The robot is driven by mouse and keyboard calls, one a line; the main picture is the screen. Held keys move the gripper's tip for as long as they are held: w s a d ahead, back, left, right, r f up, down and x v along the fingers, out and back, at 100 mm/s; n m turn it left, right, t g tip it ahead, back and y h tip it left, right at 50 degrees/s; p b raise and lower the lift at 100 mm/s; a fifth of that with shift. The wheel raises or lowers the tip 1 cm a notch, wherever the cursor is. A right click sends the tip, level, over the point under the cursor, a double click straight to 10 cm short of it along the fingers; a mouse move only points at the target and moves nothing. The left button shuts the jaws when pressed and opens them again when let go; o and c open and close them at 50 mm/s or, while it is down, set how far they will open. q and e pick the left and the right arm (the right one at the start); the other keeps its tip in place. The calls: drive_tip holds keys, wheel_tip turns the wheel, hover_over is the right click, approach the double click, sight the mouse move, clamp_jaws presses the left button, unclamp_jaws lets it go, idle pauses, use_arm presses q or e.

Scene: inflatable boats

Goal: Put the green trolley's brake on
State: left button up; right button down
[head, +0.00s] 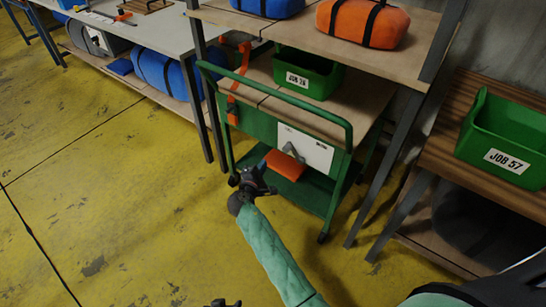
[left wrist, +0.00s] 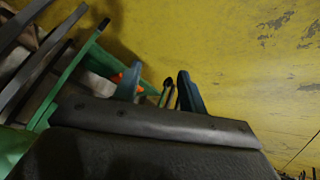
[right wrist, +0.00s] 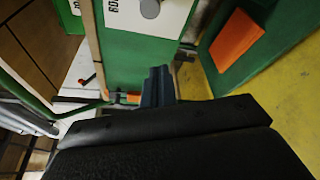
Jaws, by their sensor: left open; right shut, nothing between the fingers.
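The green trolley (head: 252,118) stands under the shelving in the head view, its rail handle on the near side. A white plate (head: 318,152) with a grey lever (head: 292,150) is on its near panel. The plate also shows in the right wrist view (right wrist: 172,16). An orange strap-like part (head: 236,88) runs down the trolley's left side. My right gripper (head: 262,178) is shut and empty, low in front of the trolley's panel; its fingers touch each other in the right wrist view (right wrist: 158,86). My left gripper (head: 222,303) barely shows at the bottom edge; its blue fingers are apart (left wrist: 160,90).
A green JOB 28 bin (head: 308,72) sits on the trolley top. An orange block (head: 285,165) is at its lower shelf. Shelf legs stand close by on both sides. A JOB 57 bin (head: 508,140) is at right. Yellow floor (head: 110,200) at left is clear.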

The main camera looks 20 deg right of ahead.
drive_tip(key=p+x, duration=0.1)
drive_tip(key=x, duration=0.9)
use_arm(q)
wheel_tip(320, 180, up, 10)
drive_tip(key=g+p, duration=0.1)
drive_tip(key=shift+s+a, duration=0.35)
use_arm(e)
drive_tip(key=s+d+r, duration=0.2)
drive_tip(key=s, duration=0.1)
drive_tip(key=shift+d, duration=0.1)
